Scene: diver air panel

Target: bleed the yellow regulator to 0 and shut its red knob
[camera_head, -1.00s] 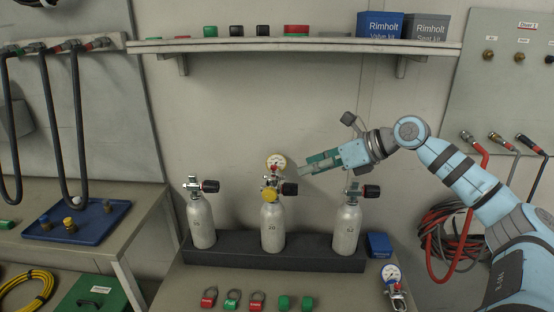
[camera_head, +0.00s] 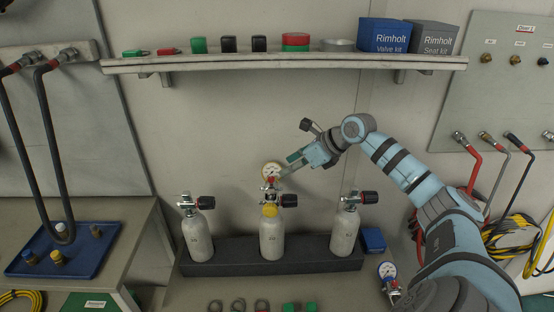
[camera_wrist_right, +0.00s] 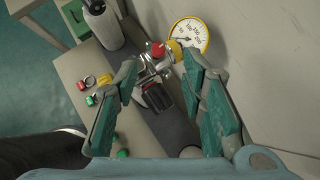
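The yellow regulator (camera_head: 270,209) is on the middle grey cylinder (camera_head: 272,238). Its round yellow-rimmed gauge (camera_head: 272,172) stands above it and shows larger in the right wrist view (camera_wrist_right: 189,36); the exact reading is too small to tell. Its red knob (camera_wrist_right: 158,49) lies between and beyond my right fingertips in that view. A black valve handwheel (camera_wrist_right: 158,96) is also between the fingers. My right gripper (camera_head: 284,173) is open and empty, close to the regulator's right side. I cannot tell whether it touches. My left gripper is not in view.
Two more cylinders (camera_head: 197,238) (camera_head: 345,232) with black handwheels flank the middle one in a dark rack (camera_head: 225,268). The wall behind is close. A shelf (camera_head: 230,65) with boxes hangs above.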

